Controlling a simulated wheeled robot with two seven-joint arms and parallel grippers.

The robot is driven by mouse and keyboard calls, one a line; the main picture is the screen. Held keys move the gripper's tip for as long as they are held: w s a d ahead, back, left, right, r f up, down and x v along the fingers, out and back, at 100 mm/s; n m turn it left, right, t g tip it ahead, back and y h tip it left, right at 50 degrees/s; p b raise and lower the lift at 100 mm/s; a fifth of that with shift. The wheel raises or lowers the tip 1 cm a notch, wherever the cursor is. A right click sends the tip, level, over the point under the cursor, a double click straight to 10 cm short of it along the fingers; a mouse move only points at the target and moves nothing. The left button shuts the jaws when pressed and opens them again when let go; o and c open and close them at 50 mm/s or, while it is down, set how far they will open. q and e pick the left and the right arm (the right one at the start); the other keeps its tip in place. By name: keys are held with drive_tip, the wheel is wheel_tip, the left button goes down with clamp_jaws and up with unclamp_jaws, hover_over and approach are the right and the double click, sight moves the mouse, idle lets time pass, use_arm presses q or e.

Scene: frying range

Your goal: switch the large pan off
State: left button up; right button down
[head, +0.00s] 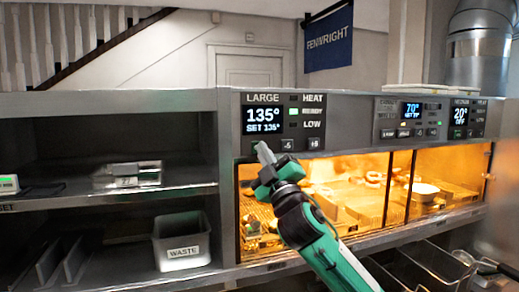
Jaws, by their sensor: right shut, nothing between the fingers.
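The control panel marked LARGE (284,98) is on the front of the range in the head view. Its display (264,119) is lit and reads 135° with SET 135° below. Of the lamps beside it, the READY lamp (294,111) glows green; HEAT and LOW look dark. Two buttons, -5 (288,144) and +5 (314,143), sit under the display. My right gripper (263,151) is shut and empty, its tips at the panel's lower left edge, left of the -5 button. It covers that spot, and I cannot tell whether it touches. My left gripper is not in view.
Two smaller panels, one reading 70° (412,109) and one reading 20° (460,115), sit to the right. A glowing glass-fronted cabinet (400,186) lies below. Dark shelves at left hold a WASTE bin (181,242) and a metal container (127,175). Wire baskets (436,262) are at lower right.

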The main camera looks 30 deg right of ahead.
drive_tip(key=shift+w, duration=0.1)
idle(0.3)
drive_tip(key=shift+w+d, duration=0.1)
drive_tip(key=shift+w, duration=0.25)
drive_tip(key=shift+s, duration=0.45)
idle(0.3)
drive_tip(key=s+a, duration=0.1)
drive_tip(key=s, duration=0.4)
drive_tip(key=shift+s+a, duration=0.3)
drive_tip(key=shift+s, duration=0.1)
idle(0.4)
